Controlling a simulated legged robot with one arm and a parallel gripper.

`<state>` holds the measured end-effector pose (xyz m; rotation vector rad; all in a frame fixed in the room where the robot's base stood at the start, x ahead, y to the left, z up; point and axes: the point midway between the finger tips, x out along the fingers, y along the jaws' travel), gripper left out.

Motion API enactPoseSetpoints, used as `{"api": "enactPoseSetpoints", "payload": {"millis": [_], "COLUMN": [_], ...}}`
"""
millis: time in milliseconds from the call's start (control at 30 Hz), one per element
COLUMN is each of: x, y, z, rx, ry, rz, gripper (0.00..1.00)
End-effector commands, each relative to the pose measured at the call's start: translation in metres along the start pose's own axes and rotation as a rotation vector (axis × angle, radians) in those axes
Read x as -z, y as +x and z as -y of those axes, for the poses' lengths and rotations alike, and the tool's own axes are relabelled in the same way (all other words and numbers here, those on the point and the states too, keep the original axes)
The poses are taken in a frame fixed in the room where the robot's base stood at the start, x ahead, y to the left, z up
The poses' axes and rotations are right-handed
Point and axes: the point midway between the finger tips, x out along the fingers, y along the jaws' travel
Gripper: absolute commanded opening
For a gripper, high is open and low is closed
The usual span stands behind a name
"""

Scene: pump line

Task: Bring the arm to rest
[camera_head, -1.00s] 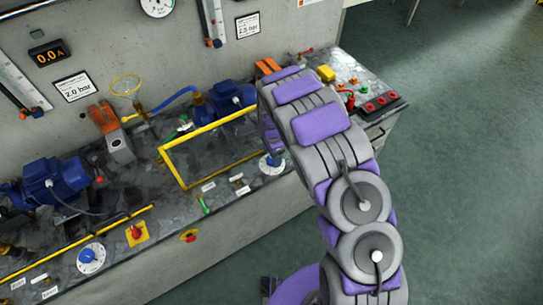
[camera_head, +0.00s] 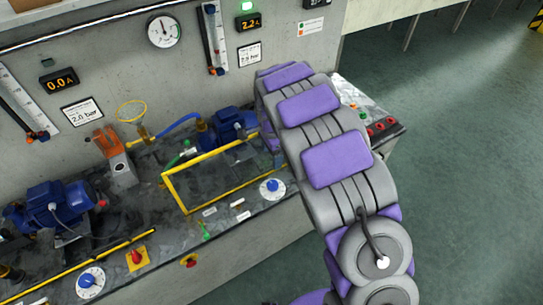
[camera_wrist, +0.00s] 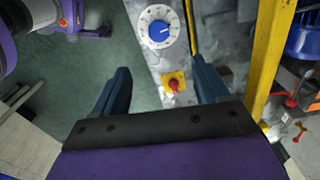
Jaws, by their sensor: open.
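My gripper (camera_wrist: 160,65) is open and empty in the wrist view, its two dark fingers spread wide apart. Between and beyond the fingers are a white dial with a blue knob (camera_wrist: 158,30) and a red switch on a yellow plate (camera_wrist: 173,83). No contact with either shows. In the head view my purple and grey arm reaches over the right part of the bench, and it hides my gripper there.
The pump bench (camera_head: 250,211) carries a yellow frame (camera_head: 178,193), a left blue pump motor (camera_head: 50,206) and a right one (camera_head: 227,124). Gauges and displays hang on the grey wall. Open green floor (camera_head: 470,150) lies to the right.

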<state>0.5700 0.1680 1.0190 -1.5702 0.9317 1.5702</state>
Motion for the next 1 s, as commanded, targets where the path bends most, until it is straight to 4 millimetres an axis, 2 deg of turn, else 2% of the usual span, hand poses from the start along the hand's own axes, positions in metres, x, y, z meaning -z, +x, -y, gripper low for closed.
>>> {"api": "enactPoseSetpoints", "payload": {"millis": [400, 567, 667, 800, 1000], "x": [0.0, 0.009, 0.02, 0.034, 0.042], "y": [0.0, -0.015, -0.036, -0.071, -0.111], "z": [0.0, -0.012, -0.034, -0.076, -0.139], "rx": [0.0, -0.002, -0.011, -0.032, -0.058], "ry": [0.0, -0.025, -0.065, -0.147, -0.277], "rz": [0.0, -0.009, -0.018, -0.026, -0.02], "gripper": [0.74, 0.74, 0.74, 0.74, 0.74]}}
